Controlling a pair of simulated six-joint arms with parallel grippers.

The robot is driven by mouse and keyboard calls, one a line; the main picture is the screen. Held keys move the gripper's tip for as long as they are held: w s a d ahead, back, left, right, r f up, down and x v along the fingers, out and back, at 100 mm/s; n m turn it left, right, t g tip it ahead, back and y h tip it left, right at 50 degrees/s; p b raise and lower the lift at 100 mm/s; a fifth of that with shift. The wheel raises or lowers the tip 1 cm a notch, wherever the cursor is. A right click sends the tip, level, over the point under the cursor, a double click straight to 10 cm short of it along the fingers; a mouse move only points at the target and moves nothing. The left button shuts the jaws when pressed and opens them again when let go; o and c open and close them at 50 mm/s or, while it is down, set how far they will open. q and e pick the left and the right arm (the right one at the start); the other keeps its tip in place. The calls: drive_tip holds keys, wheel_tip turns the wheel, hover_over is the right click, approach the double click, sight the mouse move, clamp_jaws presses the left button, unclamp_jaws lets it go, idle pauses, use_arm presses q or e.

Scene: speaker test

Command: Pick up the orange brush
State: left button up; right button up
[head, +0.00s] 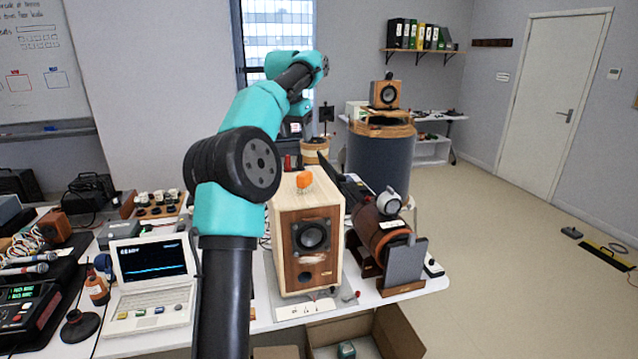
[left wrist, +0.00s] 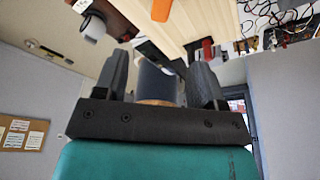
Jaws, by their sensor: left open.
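The orange brush (head: 304,181) rests on top of the pale wooden speaker (head: 292,235) in the middle of the head view. In the left wrist view an orange piece that looks like the brush (left wrist: 161,9) is at the top edge, partly cut off, by the pale wood speaker top (left wrist: 215,14). My left gripper (head: 300,130) is behind and above the speaker, apart from the brush; its fingers are small and partly hidden by my arm. In the wrist view the left gripper (left wrist: 160,72) shows two spread fingers with nothing held between them. My right gripper is not in view.
A brown cylinder with a dark grey stand (head: 405,262) is right of the speaker. A laptop (head: 150,283) and cluttered gear are left. A large dark drum (head: 380,158) stands behind. An open cardboard box (head: 372,335) sits below the table's front edge.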

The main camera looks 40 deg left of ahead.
sight(304, 173)
use_arm(q)
drive_tip(key=shift+f, duration=0.1)
drive_tip(key=x, duration=1.2)
drive_tip(key=shift+f, duration=0.1)
drive_tip(key=shift+s+x, duration=0.15)
drive_tip(key=shift+x, duration=1.15)
drive_tip(key=shift+s+x, duration=0.15)
drive_tip(key=shift+x, duration=1.1)
drive_tip(key=shift+f, duration=0.1)
drive_tip(key=shift+c, duration=0.3)
drive_tip(key=c, duration=1)
